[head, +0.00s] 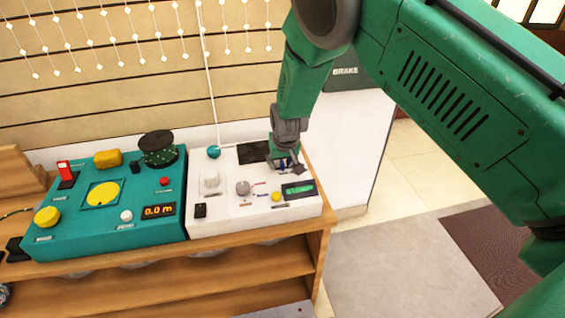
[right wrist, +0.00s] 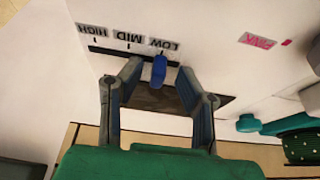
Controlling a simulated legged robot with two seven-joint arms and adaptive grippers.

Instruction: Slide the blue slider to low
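The blue slider (right wrist: 159,71) shows in the right wrist view at the LOW (right wrist: 163,45) end of a dark slot (right wrist: 112,52) in the white panel. The labels MID (right wrist: 128,38) and HIGH (right wrist: 92,30) lie further left along the slot, upside down in this view. My right gripper (right wrist: 159,75) is open, with one finger on each side of the slider and visible gaps to both. In the head view, my right gripper (head: 287,165) is low over the right part of the white panel (head: 230,220) and mostly hides the slider. My left gripper is out of view.
A teal panel (head: 85,235) with yellow knobs, a black dial and a 0.0 m display stands left of the white one. The wooden shelf (head: 220,265) ends just right of the panel.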

